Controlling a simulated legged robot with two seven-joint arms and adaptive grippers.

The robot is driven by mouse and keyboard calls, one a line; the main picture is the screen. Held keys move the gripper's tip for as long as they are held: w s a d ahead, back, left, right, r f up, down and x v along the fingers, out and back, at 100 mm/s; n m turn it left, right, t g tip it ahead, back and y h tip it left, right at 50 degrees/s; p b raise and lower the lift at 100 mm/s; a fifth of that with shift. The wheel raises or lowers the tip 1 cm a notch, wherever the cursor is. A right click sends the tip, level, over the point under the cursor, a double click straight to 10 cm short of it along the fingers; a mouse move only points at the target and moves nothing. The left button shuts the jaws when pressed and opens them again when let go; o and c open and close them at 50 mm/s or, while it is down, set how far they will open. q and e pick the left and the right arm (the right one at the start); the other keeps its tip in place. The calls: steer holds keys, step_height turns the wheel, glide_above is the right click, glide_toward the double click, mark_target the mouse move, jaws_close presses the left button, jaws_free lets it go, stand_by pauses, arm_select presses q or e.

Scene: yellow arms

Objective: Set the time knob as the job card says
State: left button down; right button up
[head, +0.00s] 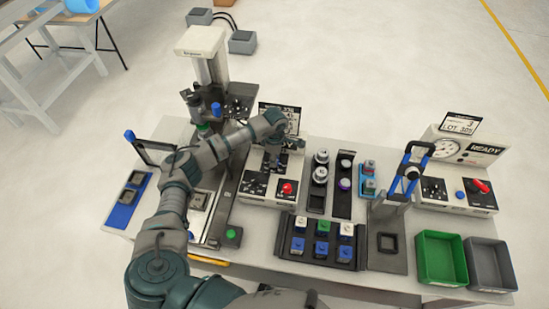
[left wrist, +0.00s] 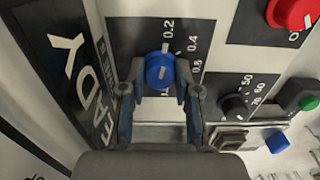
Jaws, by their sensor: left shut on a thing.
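My left gripper (head: 276,148) reaches down onto the panel of the left control box (head: 262,188). In the left wrist view its two fingers stand on either side of a blue knob (left wrist: 160,72) and are shut on it. A white mark shows on the knob's face. The dial plate around it carries 0.2, 0.4 and further figures partly hidden by a finger. A card (head: 284,111) stands behind this box, partly covered by my arm; its text is too small to read. My right gripper is not in view.
Beside the blue knob are a black knob (left wrist: 236,106) marked 50, 60, 70, a red knob (left wrist: 292,14), a green button (left wrist: 309,102) and a blue button (left wrist: 277,143). A second box (head: 455,190) stands right. Green (head: 441,284) and grey bins are at front right.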

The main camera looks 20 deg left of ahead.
arm_select(q)
steer(key=shift+w+m+b, duration=0.1)
steer(key=shift+m+b, duration=0.3)
steer(key=shift+d+m+b, duration=0.1)
steer(key=shift+m+b, duration=0.85)
steer(key=shift+m, duration=0.05)
steer(key=shift+m+b, duration=0.6)
steer(key=shift+m, duration=0.2)
steer(key=shift+r+m+b, duration=0.15)
steer(key=shift+m+b, duration=0.9)
steer(key=shift+m, duration=0.65)
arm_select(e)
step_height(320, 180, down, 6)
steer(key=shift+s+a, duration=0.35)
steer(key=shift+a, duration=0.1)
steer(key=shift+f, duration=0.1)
arm_select(q)
steer(key=c, duration=0.8)
jaws_free()
steer(key=shift+c, duration=0.2)
